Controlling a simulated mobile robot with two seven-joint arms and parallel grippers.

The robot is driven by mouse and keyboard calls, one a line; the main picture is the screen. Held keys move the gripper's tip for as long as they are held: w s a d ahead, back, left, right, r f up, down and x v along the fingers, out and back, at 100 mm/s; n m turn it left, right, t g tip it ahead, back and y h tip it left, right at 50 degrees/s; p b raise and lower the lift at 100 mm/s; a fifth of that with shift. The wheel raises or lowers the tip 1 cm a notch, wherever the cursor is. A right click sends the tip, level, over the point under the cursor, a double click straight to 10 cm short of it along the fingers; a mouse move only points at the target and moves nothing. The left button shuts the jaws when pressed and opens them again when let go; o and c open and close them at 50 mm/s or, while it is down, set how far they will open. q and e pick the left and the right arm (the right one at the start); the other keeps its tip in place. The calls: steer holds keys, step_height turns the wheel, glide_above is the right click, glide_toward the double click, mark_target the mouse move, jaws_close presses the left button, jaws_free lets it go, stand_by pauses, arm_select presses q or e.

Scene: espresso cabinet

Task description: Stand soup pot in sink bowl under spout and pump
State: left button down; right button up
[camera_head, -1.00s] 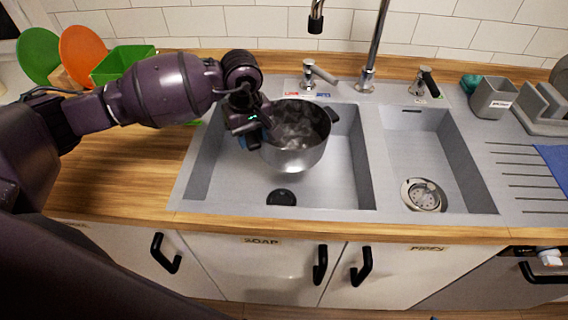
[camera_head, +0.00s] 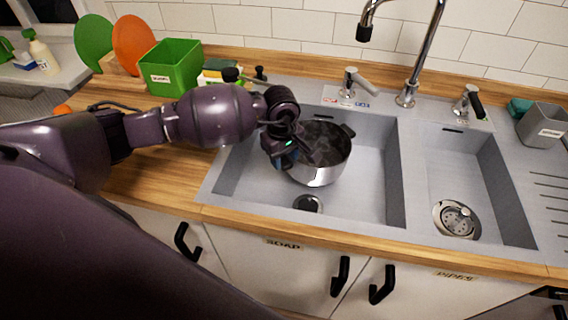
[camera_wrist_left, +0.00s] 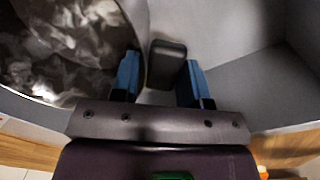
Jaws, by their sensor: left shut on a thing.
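The soup pot (camera_head: 322,170) is a shiny steel pot with dark handles. It is upright inside the left, larger sink bowl (camera_head: 385,185), left of the spout tip (camera_head: 364,33); I cannot tell whether it touches the floor. My left gripper (camera_head: 288,150) is shut on its left handle. In the left wrist view, the dark handle (camera_wrist_left: 168,62) lies between the blue fingers (camera_wrist_left: 160,85), beside the pot's rim. The chrome faucet (camera_head: 410,75) rises behind the sink. A short lever (camera_head: 356,82) and a black-tipped lever (camera_head: 470,100) flank it. My right gripper is not in view.
The bowl's drain (camera_head: 308,203) lies in front of the pot. The smaller right bowl (camera_head: 470,185) is empty. A green box (camera_head: 170,70), an orange board (camera_head: 133,45) and a green board (camera_head: 94,44) stand at the back left. A grey holder (camera_head: 543,125) is at the right.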

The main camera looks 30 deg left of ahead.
arm_select(q)
steer(key=shift+f, duration=1.4)
steer(key=c, duration=0.6)
jaws_free()
steer(key=shift+f, duration=0.1)
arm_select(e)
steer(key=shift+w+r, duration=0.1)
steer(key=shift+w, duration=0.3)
arm_select(q)
steer(key=r, duration=1.1)
steer(key=shift+s+a, duration=0.15)
steer(key=shift+s, duration=0.1)
steer(key=shift+r, duration=0.55)
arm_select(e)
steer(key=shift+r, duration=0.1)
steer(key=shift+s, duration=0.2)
